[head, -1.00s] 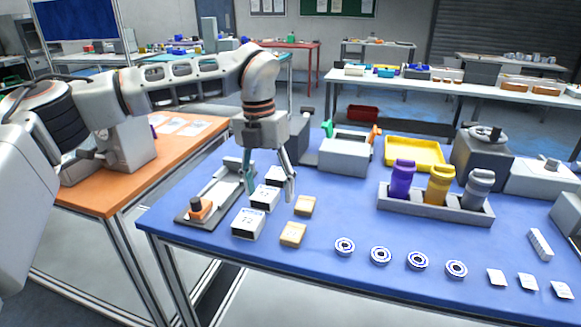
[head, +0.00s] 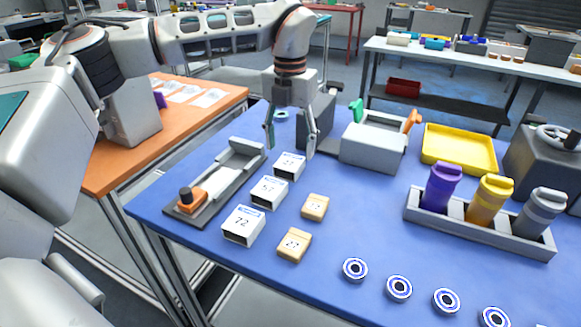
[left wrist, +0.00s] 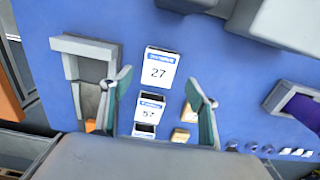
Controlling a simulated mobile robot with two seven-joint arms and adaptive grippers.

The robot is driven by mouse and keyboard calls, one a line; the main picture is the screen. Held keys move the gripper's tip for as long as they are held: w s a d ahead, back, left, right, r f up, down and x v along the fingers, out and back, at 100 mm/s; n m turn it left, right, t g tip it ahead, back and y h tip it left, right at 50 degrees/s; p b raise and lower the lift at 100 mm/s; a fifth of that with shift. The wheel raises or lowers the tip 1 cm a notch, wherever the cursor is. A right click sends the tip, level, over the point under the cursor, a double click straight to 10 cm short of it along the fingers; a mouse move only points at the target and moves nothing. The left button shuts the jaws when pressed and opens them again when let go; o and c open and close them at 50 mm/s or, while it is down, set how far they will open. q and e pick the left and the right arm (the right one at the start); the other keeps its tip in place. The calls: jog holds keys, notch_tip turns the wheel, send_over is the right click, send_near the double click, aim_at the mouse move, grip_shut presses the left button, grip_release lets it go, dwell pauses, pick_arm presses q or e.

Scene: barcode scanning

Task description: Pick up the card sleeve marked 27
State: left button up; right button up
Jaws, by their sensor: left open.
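The card sleeve marked 27 (head: 289,166) is a white box with a blue strip, the farthest in a row of three on the blue table. It also shows in the left wrist view (left wrist: 160,70), upright and clear. The sleeve marked 57 (head: 269,192) and the sleeve marked 72 (head: 243,225) stand nearer the front edge. My left gripper (head: 290,146) is open and empty, pointing down above and around the far end of the row. In the left wrist view its fingertips (left wrist: 159,80) lie on either side of sleeve 27, apart from it. My right gripper is not in view.
Two small tan numbered boxes (head: 294,245) (head: 315,207) lie right of the row. A grey fixture (head: 215,185) lies left of it. A grey box-shaped device (head: 373,147) stands at the back right. A bottle rack (head: 475,228) and several ring-shaped parts (head: 355,269) are farther right.

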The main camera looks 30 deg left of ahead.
aim_at(289, 162)
pick_arm(q)
notch_tip(289, 162, down, 4)
jog(key=shift+w+a+f+b, duration=0.1)
jog(key=shift+f+b, duration=0.05)
jog(key=shift+b, duration=0.25)
jog(key=c, duration=0.9)
jog(key=shift+r, duration=0.25)
